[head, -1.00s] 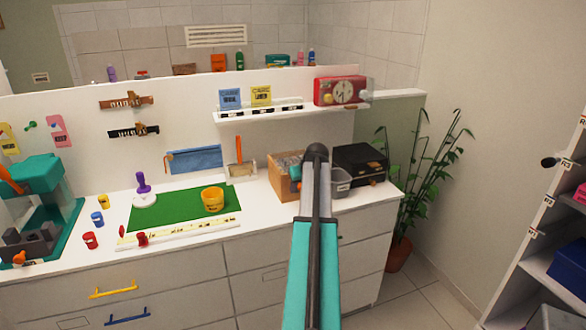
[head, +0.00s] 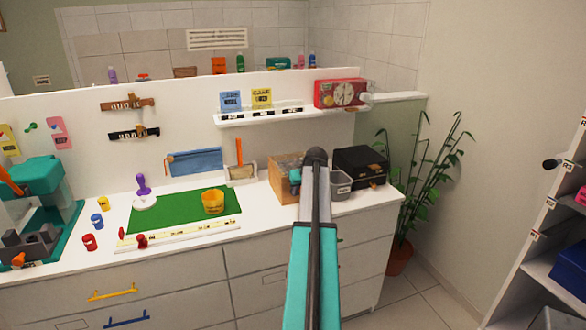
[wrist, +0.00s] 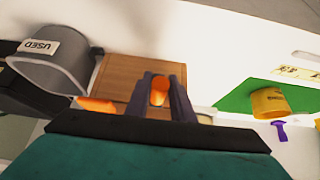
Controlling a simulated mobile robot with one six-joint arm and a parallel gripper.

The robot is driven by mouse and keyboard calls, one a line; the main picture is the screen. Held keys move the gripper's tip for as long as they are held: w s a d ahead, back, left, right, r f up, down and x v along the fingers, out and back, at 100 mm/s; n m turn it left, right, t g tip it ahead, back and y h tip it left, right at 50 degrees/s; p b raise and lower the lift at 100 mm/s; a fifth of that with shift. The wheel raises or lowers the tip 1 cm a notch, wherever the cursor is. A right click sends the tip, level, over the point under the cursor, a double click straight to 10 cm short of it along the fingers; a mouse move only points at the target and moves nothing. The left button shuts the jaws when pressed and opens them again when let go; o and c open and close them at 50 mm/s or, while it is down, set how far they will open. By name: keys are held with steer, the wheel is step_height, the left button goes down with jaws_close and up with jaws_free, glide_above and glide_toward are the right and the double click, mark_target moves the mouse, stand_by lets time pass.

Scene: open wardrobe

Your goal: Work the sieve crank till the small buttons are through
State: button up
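The wooden box (head: 283,188), which looks like the sieve box, stands at the counter's right end in the head view. In the wrist view its plain wooden side (wrist: 135,75) fills the middle. My gripper (wrist: 163,82) has its two dark fingers on either side of an upright orange knob (wrist: 159,92), apparently the crank handle, with no clear gap. More orange shows low at the left of the fingers. In the head view my arm covers the box's right part, and only a bit of teal shows over it. The buttons and the sieve's inside cannot be made out.
A grey bin (head: 341,185) labelled USED in the wrist view (wrist: 55,68) stands close right of the box. A black case (head: 360,166) is behind it. A green mat (head: 165,214) with a yellow cup (head: 213,202) lies left.

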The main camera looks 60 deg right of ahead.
steer(key=shift+a, duration=0.1)
steer(key=shift+w+a, duration=0.9)
steer(key=shift+a, duration=0.25)
steer(key=shift+s+d, duration=0.75)
steer(key=shift+d, duration=0.25)
steer(key=shift+s+d, duration=0.75)
steer(key=shift+d, duration=0.25)
steer(key=shift+w+a, duration=0.1)
steer(key=shift+w+a, duration=0.7)
steer(key=shift+a, duration=0.25)
steer(key=shift+w+a, duration=0.7)
steer(key=shift+a, duration=0.25)
steer(key=s+d, duration=0.1)
steer(key=d, duration=0.1)
steer(key=s+d, duration=0.2)
